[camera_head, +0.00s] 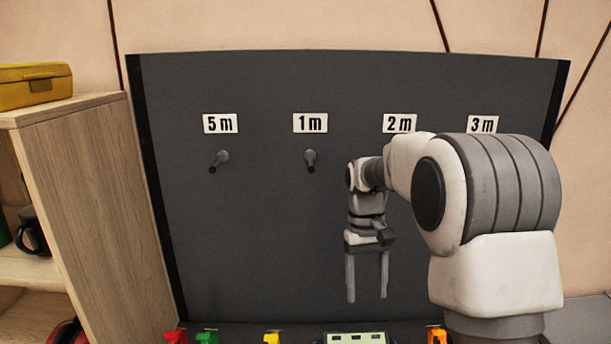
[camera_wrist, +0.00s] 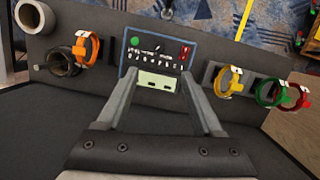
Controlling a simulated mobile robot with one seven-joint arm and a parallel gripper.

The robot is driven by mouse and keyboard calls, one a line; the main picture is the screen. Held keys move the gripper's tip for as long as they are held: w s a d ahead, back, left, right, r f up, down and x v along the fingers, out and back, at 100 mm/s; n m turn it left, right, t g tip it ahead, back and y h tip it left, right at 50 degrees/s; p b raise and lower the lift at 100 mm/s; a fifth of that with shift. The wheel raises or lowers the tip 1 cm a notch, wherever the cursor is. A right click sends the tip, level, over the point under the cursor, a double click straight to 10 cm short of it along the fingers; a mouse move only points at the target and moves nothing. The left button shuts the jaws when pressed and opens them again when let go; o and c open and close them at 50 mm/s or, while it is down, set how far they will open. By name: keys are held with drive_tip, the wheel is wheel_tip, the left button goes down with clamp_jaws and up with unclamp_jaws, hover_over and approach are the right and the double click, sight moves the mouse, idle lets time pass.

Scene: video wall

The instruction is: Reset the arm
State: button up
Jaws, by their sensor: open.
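My gripper (camera_head: 367,299) hangs pointing down in front of the dark wall panel (camera_head: 262,240), below the "2 m" label (camera_head: 399,123). Its two fingers are apart, with nothing between them. My arm reaches in from the right and covers part of the panel under the "3 m" label (camera_head: 482,124). In the wrist view my gripper (camera_wrist: 160,76) is also open and empty. Its fingers frame a device with a pale display (camera_wrist: 160,81), which lies beyond them.
Pegs stick out under the "5 m" (camera_head: 219,161) and "1 m" (camera_head: 310,160) labels. Orange (camera_wrist: 87,48), yellow (camera_wrist: 229,81), green (camera_wrist: 270,92) and red (camera_wrist: 303,97) loops sit beside the device. A wooden shelf (camera_head: 97,190) with a yellow box (camera_head: 33,85) stands left.

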drive_tip(key=s+r+t, duration=0.4)
drive_tip(key=s+r, duration=0.6)
drive_tip(key=s, duration=0.1)
drive_tip(key=s+d+r+m+t+p, duration=0.1)
drive_tip(key=s+t, duration=0.3)
drive_tip(key=s, duration=0.8)
drive_tip(key=shift+s+m+y+p, duration=0.3)
drive_tip(key=shift+p, duration=0.2)
drive_tip(key=shift+r, duration=0.1)
